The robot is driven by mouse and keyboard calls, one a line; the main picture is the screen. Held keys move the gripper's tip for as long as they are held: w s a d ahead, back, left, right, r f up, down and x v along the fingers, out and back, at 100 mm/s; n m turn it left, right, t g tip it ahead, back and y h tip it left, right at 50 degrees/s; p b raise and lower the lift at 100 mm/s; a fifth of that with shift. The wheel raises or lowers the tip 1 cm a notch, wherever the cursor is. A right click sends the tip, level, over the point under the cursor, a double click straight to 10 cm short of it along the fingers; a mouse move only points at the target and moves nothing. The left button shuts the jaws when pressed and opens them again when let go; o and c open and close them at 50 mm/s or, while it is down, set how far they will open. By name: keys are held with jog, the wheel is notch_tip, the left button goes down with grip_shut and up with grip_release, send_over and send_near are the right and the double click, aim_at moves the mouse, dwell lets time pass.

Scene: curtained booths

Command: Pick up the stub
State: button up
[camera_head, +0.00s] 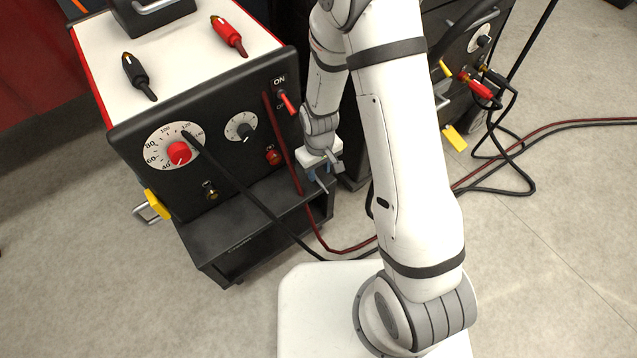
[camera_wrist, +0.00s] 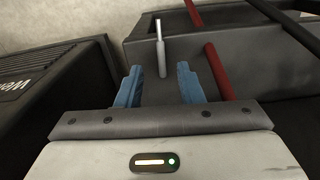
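The stub (camera_wrist: 161,52), a thin pale grey rod with a thicker lower part, shows in the wrist view on or just above a dark grey surface. My gripper (camera_wrist: 158,82) has two blue fingers, one on each side of the stub's lower part. There is a visible gap on both sides, so the gripper is open and not closed on it. In the head view my gripper (camera_head: 319,174) is low at the right of the welding machine's cart, with a small grey rod, likely the stub (camera_head: 322,186), at its fingertips. Whether it touches the surface is unclear.
The welding machine (camera_head: 230,125) with dials stands on a black cart (camera_head: 240,225) close to my arm. A dark red cable (camera_wrist: 218,70) runs just right of my fingers. A black cable (camera_head: 245,190) hangs across the machine's front. A second machine (camera_head: 465,50) stands behind.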

aim_at(318, 180)
jog(key=shift+a+f+b, duration=0.15)
jog(key=shift+f+b, duration=0.2)
jog(key=shift+f, duration=1.2)
jog(key=shift+f, duration=0.15)
grip_shut()
